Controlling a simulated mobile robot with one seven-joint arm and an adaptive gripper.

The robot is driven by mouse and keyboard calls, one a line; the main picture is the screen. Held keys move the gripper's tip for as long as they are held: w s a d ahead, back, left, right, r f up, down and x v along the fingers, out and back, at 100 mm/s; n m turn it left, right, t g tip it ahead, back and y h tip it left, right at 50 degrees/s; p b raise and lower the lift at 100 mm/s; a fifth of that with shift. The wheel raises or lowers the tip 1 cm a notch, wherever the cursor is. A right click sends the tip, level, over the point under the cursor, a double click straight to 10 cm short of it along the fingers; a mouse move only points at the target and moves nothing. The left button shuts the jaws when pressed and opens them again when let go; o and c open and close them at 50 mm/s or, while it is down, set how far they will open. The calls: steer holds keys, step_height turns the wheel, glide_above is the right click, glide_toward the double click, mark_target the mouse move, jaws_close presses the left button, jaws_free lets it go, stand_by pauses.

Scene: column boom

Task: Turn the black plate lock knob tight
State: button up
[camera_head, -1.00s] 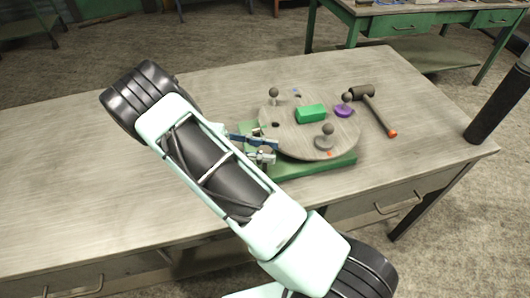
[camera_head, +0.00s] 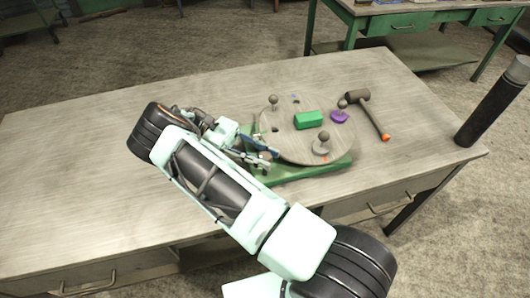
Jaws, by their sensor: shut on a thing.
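A round grey plate (camera_head: 290,142) lies on a green base (camera_head: 318,170) on the workbench. My gripper (camera_head: 263,158) is at the plate's left front edge, with its fingers low beside the rim. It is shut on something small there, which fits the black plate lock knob. The knob itself is hidden by the fingers, so its turn cannot be seen.
A hammer (camera_head: 372,115) with an orange handle end lies right of the plate. A dark post (camera_head: 492,105) stands at the bench's right corner. The bench top (camera_head: 75,165) is clear on the left. A green table (camera_head: 410,25) stands behind.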

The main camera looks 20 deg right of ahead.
stand_by(0.3)
steer(key=o, duration=1.2)
steer(key=shift+r, duration=0.15)
step_height(320, 180, up, 10)
steer(key=shift+f, duration=0.1)
